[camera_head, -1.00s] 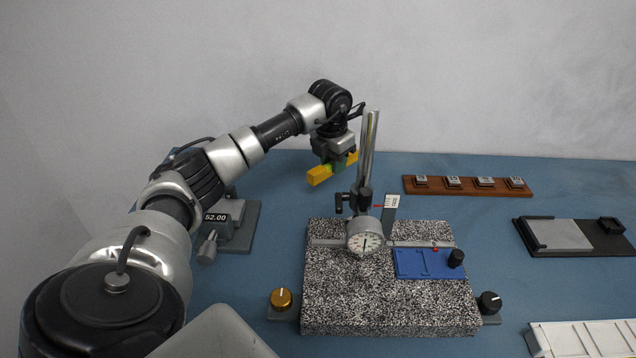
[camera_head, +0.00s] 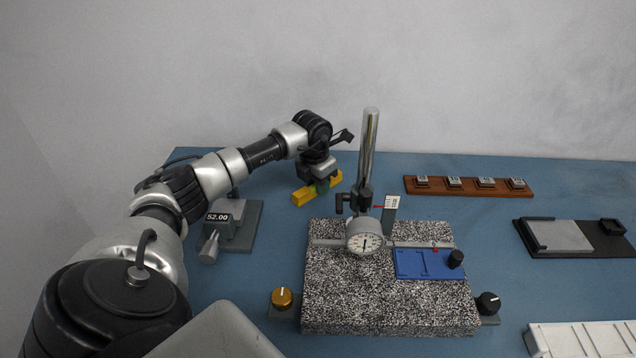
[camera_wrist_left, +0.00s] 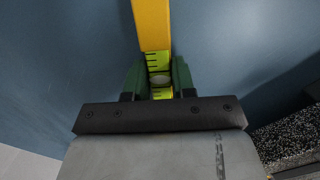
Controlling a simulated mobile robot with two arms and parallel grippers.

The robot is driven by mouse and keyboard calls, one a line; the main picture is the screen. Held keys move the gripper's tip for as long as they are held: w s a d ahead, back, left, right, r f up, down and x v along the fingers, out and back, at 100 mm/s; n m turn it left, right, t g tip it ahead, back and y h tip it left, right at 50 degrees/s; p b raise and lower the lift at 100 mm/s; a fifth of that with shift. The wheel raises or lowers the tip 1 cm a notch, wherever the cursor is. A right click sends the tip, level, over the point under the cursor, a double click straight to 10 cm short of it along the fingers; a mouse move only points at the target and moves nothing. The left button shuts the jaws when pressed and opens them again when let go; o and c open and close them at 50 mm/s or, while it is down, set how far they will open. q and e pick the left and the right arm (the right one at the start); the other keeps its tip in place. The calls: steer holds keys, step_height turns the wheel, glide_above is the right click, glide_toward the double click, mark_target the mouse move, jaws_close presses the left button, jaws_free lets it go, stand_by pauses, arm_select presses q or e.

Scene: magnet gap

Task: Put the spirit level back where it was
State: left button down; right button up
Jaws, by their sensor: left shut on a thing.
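The yellow spirit level (camera_head: 304,197) is at the back left of the blue table, behind the granite plate. My left gripper (camera_head: 320,187) points down and is shut across the middle of the level. In the left wrist view the level (camera_wrist_left: 152,25) runs away between the green fingers of the gripper (camera_wrist_left: 158,80), with its yellow-green vial and bubble showing between them. The level is at or very near the table surface; I cannot tell whether it touches. My right gripper is out of view.
A speckled granite plate (camera_head: 340,300) carries a dial gauge (camera_head: 364,237) on a tall post (camera_head: 369,145) and a blue plate (camera_head: 425,264). A grey device reading 52.00 (camera_head: 219,218) stands to the left. A wooden block rack (camera_head: 468,188) lies at the back right.

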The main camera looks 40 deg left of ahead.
mark_target(314, 186)
arm_select(q)
steer(key=c, duration=0.9)
jaws_free()
steer(key=shift+f, duration=0.1)
steer(key=shift+c, duration=0.2)
step_height(314, 186, up, 12)
steer(key=s, duration=0.1)
steer(key=shift+s, duration=0.2)
